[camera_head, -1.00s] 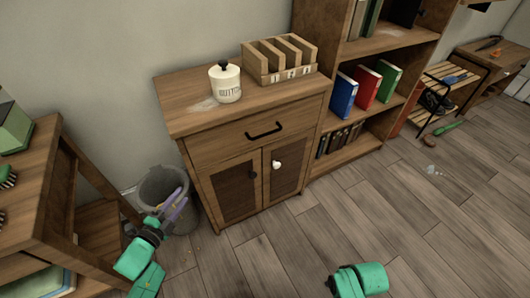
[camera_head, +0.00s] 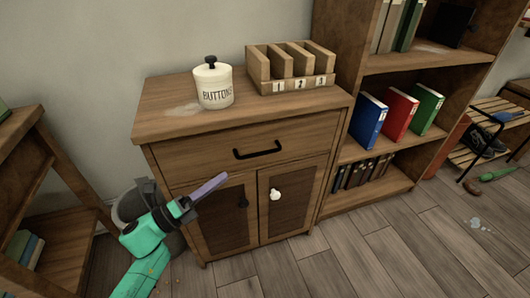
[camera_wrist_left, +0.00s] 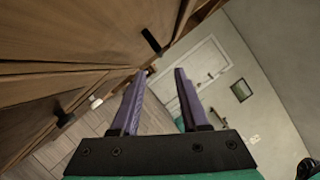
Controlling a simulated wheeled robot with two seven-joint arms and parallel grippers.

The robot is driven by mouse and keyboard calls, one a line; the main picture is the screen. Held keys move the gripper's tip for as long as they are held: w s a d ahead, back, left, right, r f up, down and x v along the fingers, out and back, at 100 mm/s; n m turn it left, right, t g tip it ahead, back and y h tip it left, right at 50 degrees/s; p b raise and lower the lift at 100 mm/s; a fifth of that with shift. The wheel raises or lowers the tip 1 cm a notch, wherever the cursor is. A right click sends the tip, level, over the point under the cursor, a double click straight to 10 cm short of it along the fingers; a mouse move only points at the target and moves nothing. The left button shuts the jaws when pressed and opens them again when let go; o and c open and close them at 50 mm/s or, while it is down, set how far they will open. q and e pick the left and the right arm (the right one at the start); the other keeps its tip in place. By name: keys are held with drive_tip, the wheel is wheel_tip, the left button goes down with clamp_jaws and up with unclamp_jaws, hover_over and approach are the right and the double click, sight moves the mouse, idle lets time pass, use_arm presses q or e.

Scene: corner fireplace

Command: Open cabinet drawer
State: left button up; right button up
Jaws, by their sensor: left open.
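The wooden cabinet (camera_head: 180,152) stands against the wall, with one wide drawer (camera_head: 216,160) on top and two doors below. The drawer is shut and has a black bar handle (camera_head: 257,153). The left door has a dark knob (camera_head: 243,203) and the right door a white knob (camera_head: 275,195). My left gripper (camera_head: 205,192) is in front of the left door, below and left of the drawer handle. In the left wrist view its purple fingers (camera_wrist_left: 155,95) are apart with nothing between them, and a black handle (camera_wrist_left: 151,40) shows beyond them. My right gripper is out of view.
A white button jar (camera_head: 213,84) and a wooden organizer (camera_head: 290,68) stand on the cabinet. A bookshelf (camera_head: 337,50) adjoins it on the right. A grey bin (camera_head: 128,207) is partly hidden behind my left arm. A wooden table (camera_head: 66,240) stands left. Floor (camera_head: 385,245) at front right is clear.

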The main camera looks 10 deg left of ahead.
sight(257, 155)
use_arm(q)
drive_tip(key=x, duration=1.2)
drive_tip(key=shift+w+d+r, duration=0.1)
drive_tip(key=shift+w+d, duration=0.05)
drive_tip(key=shift+w, duration=0.15)
drive_tip(key=shift+c, duration=0.3)
clamp_jaws()
